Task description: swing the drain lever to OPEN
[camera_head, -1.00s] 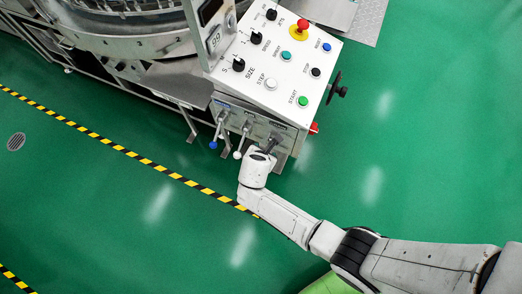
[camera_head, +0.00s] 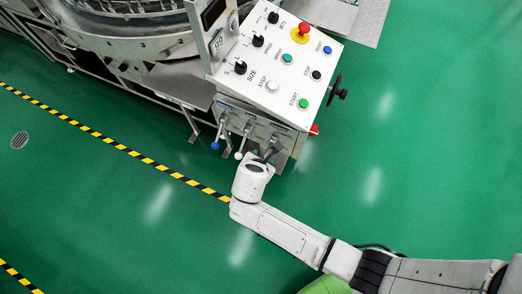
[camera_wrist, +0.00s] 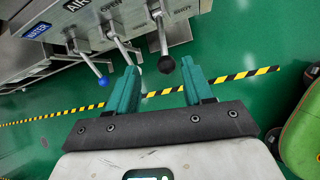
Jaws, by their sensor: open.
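Three levers stick out from the front of the machine's panel. In the wrist view they are a blue-knobbed lever (camera_wrist: 103,81) by the WATER label, a white-knobbed lever (camera_wrist: 122,47) by the AIR label, and a black-knobbed lever (camera_wrist: 165,45). I take the black one as the drain lever; its label is out of view. My gripper (camera_wrist: 160,70) is open. The black knob shows between its teal fingers in the picture, nearer the right one; contact is not visible. The left finger partly hides the white knob. In the head view, my gripper (camera_head: 268,152) is just below the lever panel.
The sloped control panel (camera_head: 285,75) with buttons and knobs sits above the levers. A red knob (camera_head: 314,130) and a black handwheel (camera_head: 339,94) stick out at its right. Green floor with a yellow-black stripe (camera_head: 150,161) lies open in front.

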